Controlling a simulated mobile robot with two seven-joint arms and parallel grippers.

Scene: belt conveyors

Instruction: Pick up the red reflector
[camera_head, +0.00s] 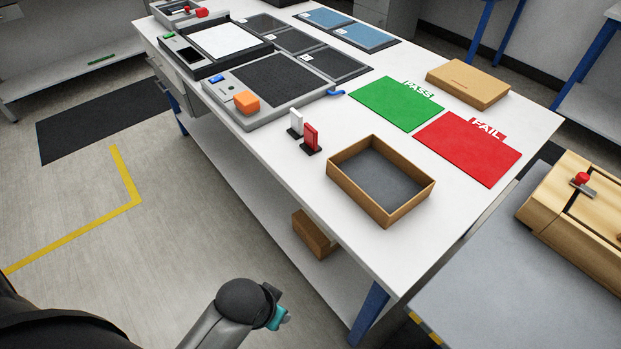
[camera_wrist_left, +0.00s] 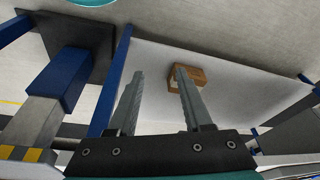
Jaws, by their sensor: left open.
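A red upright plate on a small black base, which looks like the red reflector (camera_head: 311,137), stands on the white table in the head view. A similar white upright plate (camera_head: 296,122) stands just behind it to the left. My left gripper (camera_wrist_left: 159,72) shows in the left wrist view with its two fingers apart and nothing between them. In the head view my left wrist is low at the bottom, off the table's front edge and well below the red reflector. The red reflector is not in the left wrist view. My right gripper is in neither view.
An open cardboard tray (camera_head: 340,182) sits right of the red reflector. Green PASS (camera_head: 397,106) and red FAIL (camera_head: 465,150) mats lie behind it. An orange block (camera_head: 246,102) rests on a grey fixture to the left. A brown box (camera_head: 314,235) is on the lower shelf.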

